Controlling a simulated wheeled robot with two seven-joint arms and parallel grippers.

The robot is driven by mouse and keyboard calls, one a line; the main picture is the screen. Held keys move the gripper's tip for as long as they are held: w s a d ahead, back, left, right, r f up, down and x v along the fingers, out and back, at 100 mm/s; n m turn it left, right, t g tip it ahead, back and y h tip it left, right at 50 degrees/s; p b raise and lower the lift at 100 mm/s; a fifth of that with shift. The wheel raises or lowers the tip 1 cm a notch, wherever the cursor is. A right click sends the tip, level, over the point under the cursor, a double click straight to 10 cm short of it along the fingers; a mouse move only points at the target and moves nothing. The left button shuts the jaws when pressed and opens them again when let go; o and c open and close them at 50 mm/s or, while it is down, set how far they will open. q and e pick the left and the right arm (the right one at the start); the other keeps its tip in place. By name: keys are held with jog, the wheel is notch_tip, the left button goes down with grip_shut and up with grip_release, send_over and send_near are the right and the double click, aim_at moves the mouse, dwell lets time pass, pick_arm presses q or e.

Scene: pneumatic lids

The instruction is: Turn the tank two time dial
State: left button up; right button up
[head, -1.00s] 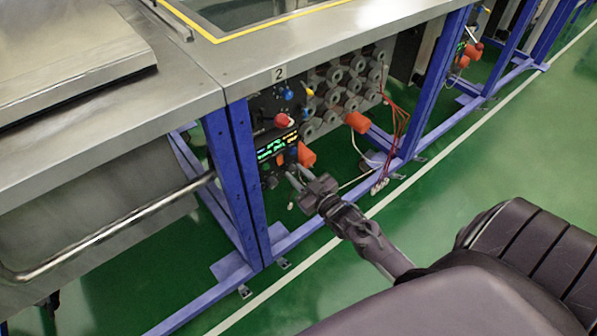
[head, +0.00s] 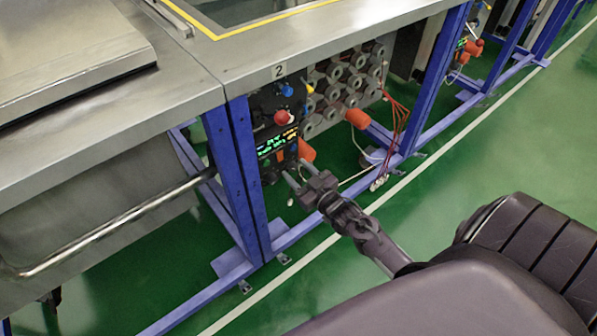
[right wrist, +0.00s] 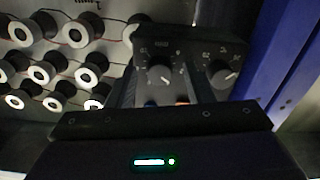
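The tank two control panel (head: 278,141) is a dark box under the plate marked 2 (head: 279,71), with a lit green and yellow display. My right gripper (head: 295,170) is in front of the lower part of this panel. Contact is not visible. My left gripper is out of view.
A red knob (head: 283,117) and blue knob (head: 286,89) are higher on the panel. Blue frame posts (head: 245,180) stand beside it. Grey spool-like parts (head: 345,85), orange fittings (head: 357,118) and red wires (head: 398,118) lie to the right. The green floor in front is open.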

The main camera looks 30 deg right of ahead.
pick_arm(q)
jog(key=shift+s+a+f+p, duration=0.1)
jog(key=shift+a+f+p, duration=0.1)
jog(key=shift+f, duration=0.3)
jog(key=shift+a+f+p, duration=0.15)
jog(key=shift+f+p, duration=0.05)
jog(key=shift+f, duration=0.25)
pick_arm(e)
jog(key=s, duration=0.7)
jog(key=shift+s+d, duration=0.3)
jog(key=shift+s, duration=0.1)
